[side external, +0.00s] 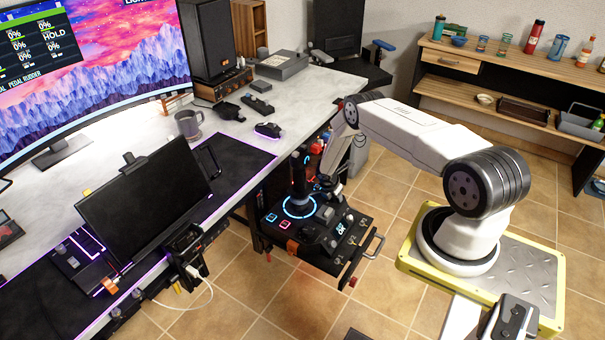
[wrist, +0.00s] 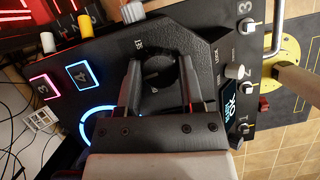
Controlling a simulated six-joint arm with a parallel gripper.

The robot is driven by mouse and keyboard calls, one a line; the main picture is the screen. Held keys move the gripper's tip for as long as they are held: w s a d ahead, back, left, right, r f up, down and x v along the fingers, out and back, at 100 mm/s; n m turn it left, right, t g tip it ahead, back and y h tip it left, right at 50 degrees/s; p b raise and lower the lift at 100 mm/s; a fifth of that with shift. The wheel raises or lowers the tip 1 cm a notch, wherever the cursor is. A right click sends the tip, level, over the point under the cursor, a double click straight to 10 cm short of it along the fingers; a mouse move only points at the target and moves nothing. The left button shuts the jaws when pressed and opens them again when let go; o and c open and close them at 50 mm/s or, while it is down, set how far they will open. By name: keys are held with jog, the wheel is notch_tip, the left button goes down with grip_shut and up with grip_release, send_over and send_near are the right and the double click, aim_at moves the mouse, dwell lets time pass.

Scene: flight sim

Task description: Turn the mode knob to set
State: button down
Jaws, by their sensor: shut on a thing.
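The mode knob (wrist: 160,72) is a dark round knob on the black control panel (wrist: 110,50). My gripper (wrist: 160,66) has one finger on each side of it and is shut on it. A small white label that seems to read SET (wrist: 138,43) is printed above and left of the knob. The knob's pointer direction is hard to make out. In the side view the panel (side external: 318,243) hangs at the desk's edge. My gripper (side external: 328,184) is low over its far side, and the knob is hidden there.
A joystick (side external: 300,175) with a blue ring stands on the panel close to my gripper. Toggle switches (wrist: 245,75) line the panel's right side in the wrist view. A metal handle (side external: 374,245) sticks out from the panel. Tiled floor lies open in front.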

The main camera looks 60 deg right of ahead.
jog(key=shift+m+g, duration=0.5)
jog(key=shift+m, duration=1)
jog(key=shift+y, duration=0.3)
jog(key=shift+c, duration=1.1)
grip_release()
jog(key=shift+r, duration=0.15)
jog(key=shift+v, duration=1.15)
notch_tip(320, 180, up, 7)
jog(key=shift+r, duration=0.2)
jog(key=shift+a, duration=0.1)
